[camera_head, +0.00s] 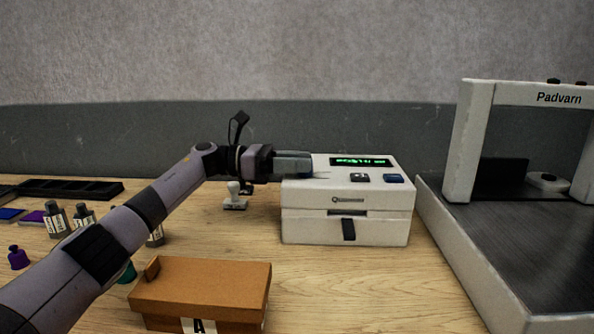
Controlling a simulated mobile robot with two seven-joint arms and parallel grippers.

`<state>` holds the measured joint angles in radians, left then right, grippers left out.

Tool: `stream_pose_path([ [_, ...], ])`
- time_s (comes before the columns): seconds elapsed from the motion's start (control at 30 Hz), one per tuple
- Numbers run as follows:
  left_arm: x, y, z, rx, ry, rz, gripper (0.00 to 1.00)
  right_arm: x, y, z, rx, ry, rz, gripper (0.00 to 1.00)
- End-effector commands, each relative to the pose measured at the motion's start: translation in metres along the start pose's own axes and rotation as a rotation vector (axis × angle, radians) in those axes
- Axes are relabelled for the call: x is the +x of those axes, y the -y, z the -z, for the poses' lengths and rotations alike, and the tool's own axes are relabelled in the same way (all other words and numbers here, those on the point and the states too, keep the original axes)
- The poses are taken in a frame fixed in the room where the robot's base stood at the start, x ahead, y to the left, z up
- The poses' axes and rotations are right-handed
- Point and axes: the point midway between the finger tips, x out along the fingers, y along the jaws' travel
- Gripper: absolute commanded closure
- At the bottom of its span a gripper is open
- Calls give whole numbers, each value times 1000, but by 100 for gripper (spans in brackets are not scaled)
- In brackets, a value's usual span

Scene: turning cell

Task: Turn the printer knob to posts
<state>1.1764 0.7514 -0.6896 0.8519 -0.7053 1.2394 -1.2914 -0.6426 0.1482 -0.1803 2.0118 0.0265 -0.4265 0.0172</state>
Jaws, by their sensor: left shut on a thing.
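My left gripper (296,164) reaches in from the left and lies over the upper left part of the printer. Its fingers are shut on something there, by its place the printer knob. The knob itself is hidden by the fingers, so its setting cannot be seen. The display text is too small to read. My right gripper is out of view.
An orange-brown box (205,280) marked A stands front left. A white-handled stamp (234,200) stands left of the printer. Small bottles (56,220) and a black tray (72,188) are at the left. A large machine marked Padvarn (468,150) fills the right. Table in front of the printer is clear.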

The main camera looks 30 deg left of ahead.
Motion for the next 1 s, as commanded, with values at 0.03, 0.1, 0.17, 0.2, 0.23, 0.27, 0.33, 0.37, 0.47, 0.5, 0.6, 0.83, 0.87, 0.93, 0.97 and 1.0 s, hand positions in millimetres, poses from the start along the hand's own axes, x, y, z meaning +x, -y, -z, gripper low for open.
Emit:
stream_pose_path([
  [0.03,1,-1,1,-2,2,11,96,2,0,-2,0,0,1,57],
  [0.1,0,-1,0,-1,1,26,96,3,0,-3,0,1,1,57],
  [0.17,0,-1,1,-2,0,36,96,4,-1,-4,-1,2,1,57],
  [0.2,0,-1,0,-2,0,41,96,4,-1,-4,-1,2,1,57],
  [0.23,0,-1,0,-2,0,45,96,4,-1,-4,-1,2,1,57],
  [0.27,1,-1,0,-2,-1,49,96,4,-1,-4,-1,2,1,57],
  [0.33,1,-1,0,-2,-1,54,96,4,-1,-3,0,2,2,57],
  [0.37,0,-1,0,-3,-1,56,96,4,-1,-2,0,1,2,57],
  [0.47,0,-1,0,-3,-2,59,96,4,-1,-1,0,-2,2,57],
  [0.5,0,-1,0,-3,-2,60,96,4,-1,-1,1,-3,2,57],
  [0.6,0,-1,0,-3,-2,61,96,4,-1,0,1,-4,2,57],
  [0.83,0,0,0,-2,-2,60,59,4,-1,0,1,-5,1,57],
  [0.87,1,0,0,-2,-2,60,49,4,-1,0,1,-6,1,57],
  [0.93,1,0,0,-2,-2,60,40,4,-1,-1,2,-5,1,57],
  [0.97,1,-1,0,-2,-2,60,40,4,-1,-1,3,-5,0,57],
  [1.0,0,-1,0,-1,-2,60,40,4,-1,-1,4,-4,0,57],
])
